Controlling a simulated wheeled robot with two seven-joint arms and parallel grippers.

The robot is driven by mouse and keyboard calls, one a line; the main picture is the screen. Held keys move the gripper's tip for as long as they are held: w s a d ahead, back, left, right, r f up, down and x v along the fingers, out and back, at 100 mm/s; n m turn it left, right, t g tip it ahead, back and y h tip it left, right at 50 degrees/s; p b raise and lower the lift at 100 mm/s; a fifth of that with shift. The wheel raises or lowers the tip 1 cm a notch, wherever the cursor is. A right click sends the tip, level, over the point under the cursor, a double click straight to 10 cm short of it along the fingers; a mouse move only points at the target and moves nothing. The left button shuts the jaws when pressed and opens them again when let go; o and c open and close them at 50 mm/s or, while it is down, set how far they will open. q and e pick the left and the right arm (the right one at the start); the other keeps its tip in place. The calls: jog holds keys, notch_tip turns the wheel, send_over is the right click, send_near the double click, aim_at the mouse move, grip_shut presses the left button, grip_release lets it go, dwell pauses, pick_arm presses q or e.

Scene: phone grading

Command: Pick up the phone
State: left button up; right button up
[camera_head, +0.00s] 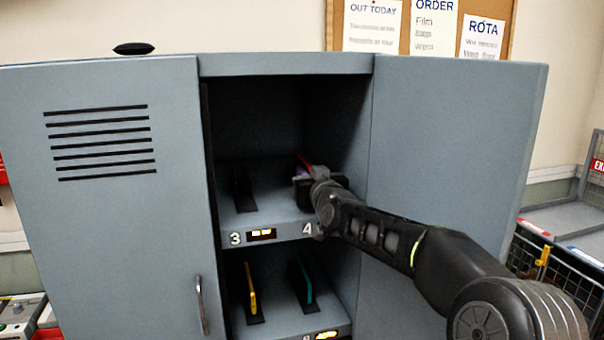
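My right gripper (304,180) reaches in from the right and is at the phone. Its fingers are small and dark here, so I cannot tell whether they are closed on it. A yellow phone (251,289) and a teal phone (306,282) stand in holders on the lower shelf. My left gripper is not in view.
Slot 3 has an empty dark holder (244,192). The locker's left door (110,230) and right door (450,130) stand open on both sides of the opening. A dark wire basket (560,275) stands at the right. A notice board hangs behind.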

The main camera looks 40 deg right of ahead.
grip_shut()
jog(key=shift+r, duration=0.1)
dwell(1.0)
jog(key=shift+r, duration=0.55)
notch_tip(320, 180, up, 9)
jog(key=p, duration=0.5)
jog(key=shift+f, duration=0.1)
